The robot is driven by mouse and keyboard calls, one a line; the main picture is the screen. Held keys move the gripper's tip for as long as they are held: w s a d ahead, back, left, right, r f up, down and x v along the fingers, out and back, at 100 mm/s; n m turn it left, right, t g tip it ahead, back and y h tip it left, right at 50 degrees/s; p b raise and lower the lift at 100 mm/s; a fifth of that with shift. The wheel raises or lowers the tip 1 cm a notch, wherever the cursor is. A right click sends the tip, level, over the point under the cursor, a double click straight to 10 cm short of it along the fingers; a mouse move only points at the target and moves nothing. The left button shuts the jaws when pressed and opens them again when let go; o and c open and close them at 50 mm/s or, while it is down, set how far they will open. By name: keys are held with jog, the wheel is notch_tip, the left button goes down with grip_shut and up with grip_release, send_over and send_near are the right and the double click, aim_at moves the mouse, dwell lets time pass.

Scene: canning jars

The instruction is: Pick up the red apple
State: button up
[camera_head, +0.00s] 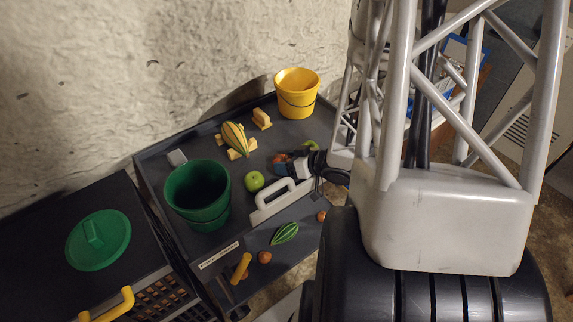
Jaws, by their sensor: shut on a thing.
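A small red thing, apparently the red apple (279,158), shows at the tips of my gripper (287,165) over the dark tray table. My gripper reaches in from the right and is shut on it. The fingers hide part of the apple, and I cannot tell whether it is clear of the surface. A green apple (254,181) sits just below and left of my gripper.
A green bucket (198,200) stands left, a yellow bucket (297,93) at the back. A striped squash (234,138) lies on yellow blocks. A white handled thing (283,203) is close below my gripper. A green lid (98,240) lies on the dark box at left.

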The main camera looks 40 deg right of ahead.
notch_tip(320, 180, up, 9)
dwell(0.5)
dwell(0.6)
jog(key=shift+s+a+r, duration=0.1)
jog(key=shift+a+r, duration=1.35)
jog(key=shift+a, duration=1.6)
jog(key=shift+w+a+r, duration=0.1)
jog(key=shift+a+r, duration=1.4)
jog(key=shift+a, duration=1.6)
jog(key=shift+s+a+r, duration=0.1)
jog(key=shift+a+r, duration=1.35)
jog(key=shift+a, duration=1.6)
jog(key=a, duration=0.6)
jog(key=shift+a+f, duration=0.15)
jog(key=shift+f, duration=0.3)
jog(key=shift+w+a, duration=0.1)
jog(key=shift+w, duration=0.1)
